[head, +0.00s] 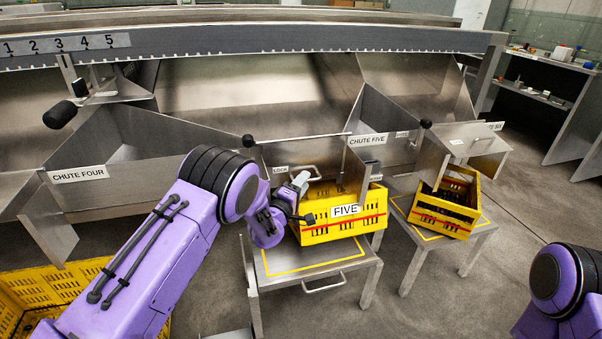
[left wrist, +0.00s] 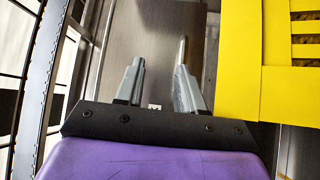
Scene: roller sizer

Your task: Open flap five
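Chute five (head: 394,153) ends in a metal flap (head: 328,158) under a thin rod with a black knob (head: 248,141). A small plate marked LOCK (head: 280,169) and a bar handle (head: 305,173) show on the flap's front. The flap looks down and shut. My left gripper (head: 302,190) is just in front of the flap's lower part, close to the handle. In the left wrist view the two grey fingers (left wrist: 158,85) stand apart, with a pale bar (left wrist: 182,50) by the right finger; I cannot tell whether they touch. My right gripper is out of view.
The yellow crate FIVE (head: 368,222) stands on a metal stand (head: 290,268) right beside my left gripper. Another yellow crate (head: 446,221) is on a stand to the right. Chute four (head: 120,165) is at left, above a yellow crate (head: 60,285). The floor in front is clear.

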